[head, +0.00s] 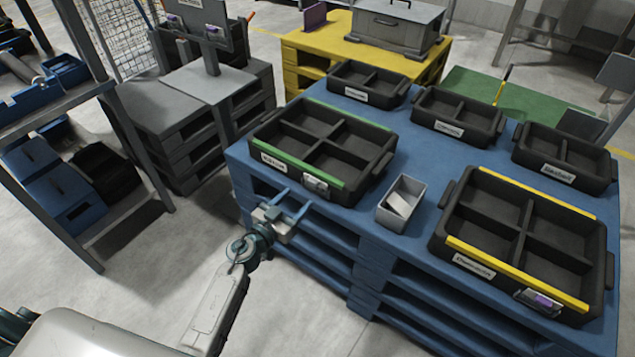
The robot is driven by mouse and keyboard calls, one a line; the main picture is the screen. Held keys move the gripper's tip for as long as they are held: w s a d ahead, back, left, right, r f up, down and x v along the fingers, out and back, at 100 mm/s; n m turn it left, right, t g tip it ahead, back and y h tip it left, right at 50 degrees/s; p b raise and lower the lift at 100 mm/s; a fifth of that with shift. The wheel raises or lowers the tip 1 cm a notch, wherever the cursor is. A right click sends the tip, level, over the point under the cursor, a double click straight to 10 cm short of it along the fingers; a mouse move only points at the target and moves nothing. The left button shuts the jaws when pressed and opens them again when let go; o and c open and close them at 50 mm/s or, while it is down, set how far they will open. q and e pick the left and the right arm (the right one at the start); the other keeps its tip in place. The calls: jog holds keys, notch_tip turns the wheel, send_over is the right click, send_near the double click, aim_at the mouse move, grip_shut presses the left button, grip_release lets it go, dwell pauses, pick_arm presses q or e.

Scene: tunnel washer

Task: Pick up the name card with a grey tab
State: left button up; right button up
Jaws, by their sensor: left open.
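A small card in a holder (317,184) sits on the front wall of the green-edged black tray (345,152); its tab looks grey, but it is too small to be sure. A white card (400,205) leans inside a small open grey box (413,186) on the blue pallet table; no tab on it can be made out. Another card holder with a purple tab (545,300) is on the front of the yellow-edged tray (478,262). My left gripper (296,198) is open and empty, beside the table's front left edge, left of and below the green-edged tray's card. My right gripper is not in view.
The blue pallet table (335,222) also bears several smaller black trays along its back, one labelled tray (370,82) at the back left. A yellow pallet (300,62) with a grey case (398,27) stands behind. Grey pallets (180,120) stand left. Floor before the table is clear.

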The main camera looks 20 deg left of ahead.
aim_at(311, 183)
pick_arm(q)
jog(key=x, duration=0.5)
jog(key=shift+r, duration=0.3)
jog(key=shift+b+x, duration=0.4)
jog(key=shift+x, duration=0.45)
jog(key=shift+f, duration=0.1)
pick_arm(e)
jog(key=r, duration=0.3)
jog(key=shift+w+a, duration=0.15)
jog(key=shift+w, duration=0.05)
pick_arm(q)
jog(key=shift+c, duration=0.2)
jog(key=c, duration=1)
